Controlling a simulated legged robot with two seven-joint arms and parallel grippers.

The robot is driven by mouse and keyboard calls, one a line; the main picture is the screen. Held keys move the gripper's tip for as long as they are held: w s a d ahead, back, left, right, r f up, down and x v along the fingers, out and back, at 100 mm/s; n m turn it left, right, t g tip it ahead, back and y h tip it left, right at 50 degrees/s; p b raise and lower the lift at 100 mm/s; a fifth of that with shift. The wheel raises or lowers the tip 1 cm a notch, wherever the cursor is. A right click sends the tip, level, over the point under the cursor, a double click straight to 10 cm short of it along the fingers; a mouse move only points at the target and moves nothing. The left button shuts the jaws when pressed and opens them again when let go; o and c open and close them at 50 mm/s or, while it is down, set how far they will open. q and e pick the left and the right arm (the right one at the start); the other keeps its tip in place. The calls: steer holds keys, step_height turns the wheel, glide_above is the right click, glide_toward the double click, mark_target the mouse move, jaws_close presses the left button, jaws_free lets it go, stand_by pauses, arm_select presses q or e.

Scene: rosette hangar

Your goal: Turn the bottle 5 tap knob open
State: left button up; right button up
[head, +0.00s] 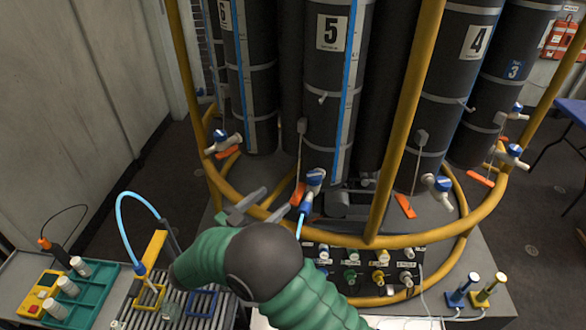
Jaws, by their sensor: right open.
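Bottle 5 (325,90) is a tall dark cylinder with a white "5" label, standing in the yellow-railed frame. Its tap knob (316,177) is blue and white, low in front of the bottle, with a blue spout piece below it. An orange tag (298,193) hangs just left of the knob. My right gripper (277,201) is open and empty, its grey fingers just left of and slightly below the knob, apparently apart from it. My green arm and dark wrist joint hide the gripper's base. My left gripper is not in view.
The yellow rail (385,241) curves around the bottles, with an upright post right of bottle 5. Bottle 4 (450,90) has its own tap (439,184). A small valve panel (365,273) sits below. A teal tray (85,290) stands at lower left.

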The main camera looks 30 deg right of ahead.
mark_target(309, 179)
steer(key=shift+g, duration=0.3)
steer(key=x, duration=0.5)
steer(key=p+x, duration=0.1)
steer(key=x, duration=0.4)
steer(key=s+f+x, duration=0.1)
steer(key=x, duration=0.5)
steer(key=shift+d+p, duration=0.15)
steer(key=shift+p, duration=0.2)
steer(key=shift+r, duration=0.1)
jaws_close()
